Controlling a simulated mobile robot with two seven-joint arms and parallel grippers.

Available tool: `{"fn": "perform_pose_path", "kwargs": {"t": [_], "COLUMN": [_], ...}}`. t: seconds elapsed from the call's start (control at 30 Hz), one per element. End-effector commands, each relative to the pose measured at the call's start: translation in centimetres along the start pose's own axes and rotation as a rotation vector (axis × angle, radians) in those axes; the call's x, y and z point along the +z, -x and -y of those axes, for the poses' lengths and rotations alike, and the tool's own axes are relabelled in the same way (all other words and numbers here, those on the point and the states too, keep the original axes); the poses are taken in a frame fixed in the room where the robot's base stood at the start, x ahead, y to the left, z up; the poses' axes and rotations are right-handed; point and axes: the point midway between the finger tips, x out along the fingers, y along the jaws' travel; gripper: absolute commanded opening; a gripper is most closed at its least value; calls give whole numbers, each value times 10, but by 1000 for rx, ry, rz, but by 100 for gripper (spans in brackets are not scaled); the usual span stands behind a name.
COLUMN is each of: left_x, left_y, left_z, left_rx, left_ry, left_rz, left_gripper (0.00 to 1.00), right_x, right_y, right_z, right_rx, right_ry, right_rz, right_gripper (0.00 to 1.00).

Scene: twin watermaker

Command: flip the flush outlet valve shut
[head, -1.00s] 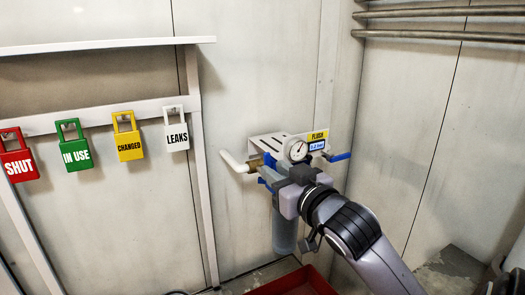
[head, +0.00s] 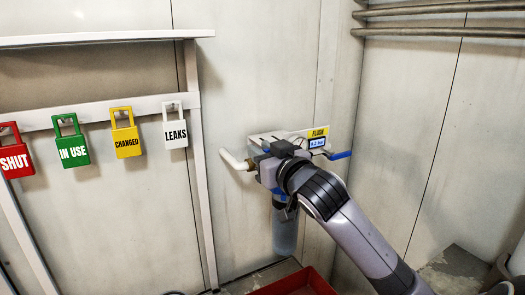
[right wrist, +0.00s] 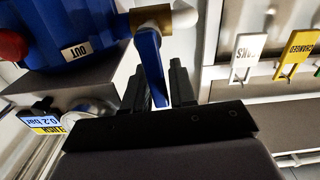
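In the right wrist view a blue lever (right wrist: 150,65) hangs from a brass valve (right wrist: 152,18) joined to a white elbow pipe (right wrist: 184,14), beside a blue housing (right wrist: 75,30) labelled OUT. My right gripper (right wrist: 160,75) is open, with the lever between its two dark fingers; I cannot tell whether either finger touches it. In the head view the right gripper (head: 268,155) is at the left side of the wall-mounted filter unit and hides much of it. The white pipe (head: 233,160) shows at left. Another blue lever (head: 338,155) sticks out at right, by the yellow FLUSH label (head: 318,133). My left gripper is out of view.
Padlock-shaped tags, including a white LEAKS tag (head: 175,130) and a yellow CHANGED tag (head: 126,138), hang on a rail at left. A red tray (head: 295,283) is on the floor below the clear filter bowl (head: 284,232). Metal pipes (head: 440,32) run along the upper right wall.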

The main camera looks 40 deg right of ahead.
Motion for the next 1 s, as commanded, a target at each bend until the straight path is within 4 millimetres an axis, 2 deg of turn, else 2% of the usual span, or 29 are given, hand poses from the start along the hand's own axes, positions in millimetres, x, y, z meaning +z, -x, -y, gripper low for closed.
{"fn": "perform_pose_path", "kwargs": {"t": [0.23, 0.3, 0.33, 1.0], "left_x": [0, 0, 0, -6], "left_y": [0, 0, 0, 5], "left_z": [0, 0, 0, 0], "left_rx": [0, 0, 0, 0], "left_ry": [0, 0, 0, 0], "left_rz": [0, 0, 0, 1], "left_gripper": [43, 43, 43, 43], "right_x": [0, 0, 0, 0], "right_y": [0, 0, 0, 0], "right_z": [0, 0, 0, -4], "right_rx": [0, 0, 0, 0], "right_ry": [0, 0, 0, -86], "right_rz": [-1, -1, -1, -1], "right_gripper": [26, 3, 0, 0]}}
